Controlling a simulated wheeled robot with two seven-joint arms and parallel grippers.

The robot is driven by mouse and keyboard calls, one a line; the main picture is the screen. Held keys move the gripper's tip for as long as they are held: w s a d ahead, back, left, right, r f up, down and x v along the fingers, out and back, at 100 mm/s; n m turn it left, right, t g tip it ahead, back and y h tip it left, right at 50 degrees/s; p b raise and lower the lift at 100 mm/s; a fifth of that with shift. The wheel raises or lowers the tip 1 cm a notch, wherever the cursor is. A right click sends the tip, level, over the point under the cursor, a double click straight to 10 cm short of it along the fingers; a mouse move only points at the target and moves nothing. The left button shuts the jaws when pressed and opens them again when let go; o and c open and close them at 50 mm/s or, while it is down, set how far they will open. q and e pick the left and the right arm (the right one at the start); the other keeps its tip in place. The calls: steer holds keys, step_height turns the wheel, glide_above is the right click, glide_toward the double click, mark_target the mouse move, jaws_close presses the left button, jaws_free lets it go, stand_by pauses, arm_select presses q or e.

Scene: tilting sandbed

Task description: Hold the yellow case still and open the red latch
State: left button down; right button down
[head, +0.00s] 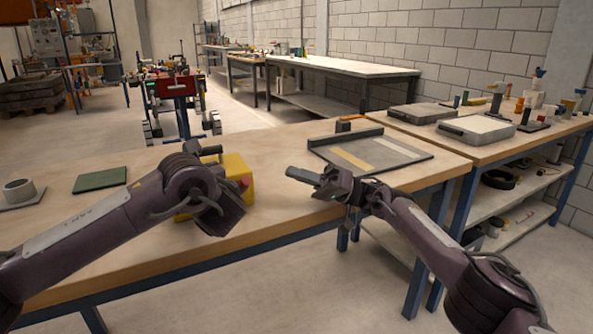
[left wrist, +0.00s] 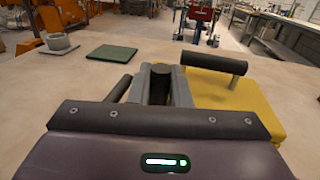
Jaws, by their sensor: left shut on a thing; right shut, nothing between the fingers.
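The yellow case (head: 238,169) stands on the near workbench, partly hidden behind my left wrist. It also shows in the left wrist view (left wrist: 255,105), with a dark handle bar (left wrist: 213,62) across its top. A small red latch (head: 245,182) shows on the right side of the case. My left gripper (left wrist: 162,82) is shut on the case's handle; its fingers are mostly hidden in the head view.
A grey board with a raised dark back edge (head: 400,160) lies behind my right gripper. A green mat (head: 100,179) and a grey ring on a plate (head: 19,190) lie at the left. The side bench carries grey cases (head: 476,130) and small items. Bench between case and board is clear.

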steer(key=shift+d, duration=0.1)
arm_select(q)
steer(key=c, duration=1.3)
jaws_free()
